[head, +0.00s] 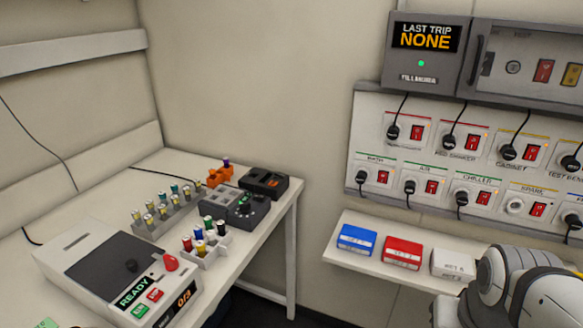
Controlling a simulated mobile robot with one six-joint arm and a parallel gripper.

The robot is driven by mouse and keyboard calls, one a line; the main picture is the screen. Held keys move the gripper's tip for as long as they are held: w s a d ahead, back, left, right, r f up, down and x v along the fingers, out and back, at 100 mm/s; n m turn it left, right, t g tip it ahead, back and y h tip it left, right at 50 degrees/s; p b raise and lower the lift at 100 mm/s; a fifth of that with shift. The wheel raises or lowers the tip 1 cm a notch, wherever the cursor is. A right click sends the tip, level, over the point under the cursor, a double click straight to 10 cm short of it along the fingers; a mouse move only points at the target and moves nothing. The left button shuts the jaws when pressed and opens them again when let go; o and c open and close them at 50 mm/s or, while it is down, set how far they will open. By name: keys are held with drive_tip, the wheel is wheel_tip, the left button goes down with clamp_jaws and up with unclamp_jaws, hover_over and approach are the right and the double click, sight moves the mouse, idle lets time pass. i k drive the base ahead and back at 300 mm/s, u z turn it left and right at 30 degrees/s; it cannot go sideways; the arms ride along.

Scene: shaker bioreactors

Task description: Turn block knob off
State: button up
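A small grey and dark device with a round black dial knob (250,207) stands near the right edge of the bench. Green marks show by the dial; its pointer setting is too small to read. I cannot tell for sure that this is the block knob. My white and grey arm shows at the lower right, well away from the bench. My gripper fingers are not in view.
Racks of capped vials (165,212) and coloured-cap tubes (204,240) crowd the bench (285,200). An orange holder (220,177) and a black box (264,183) stand behind. A wall socket panel (400,160) with corded plugs hangs at right, above a shelf (340,255) holding blue, red and white boxes.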

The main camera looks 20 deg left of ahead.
sight(245, 208)
drive_tip(key=u, duration=0.4)
drive_tip(key=i, duration=0.8)
drive_tip(key=u, duration=0.5)
drive_tip(key=k, duration=0.8)
drive_tip(key=u, duration=0.2)
drive_tip(key=i, duration=0.8)
drive_tip(key=z, duration=0.05)
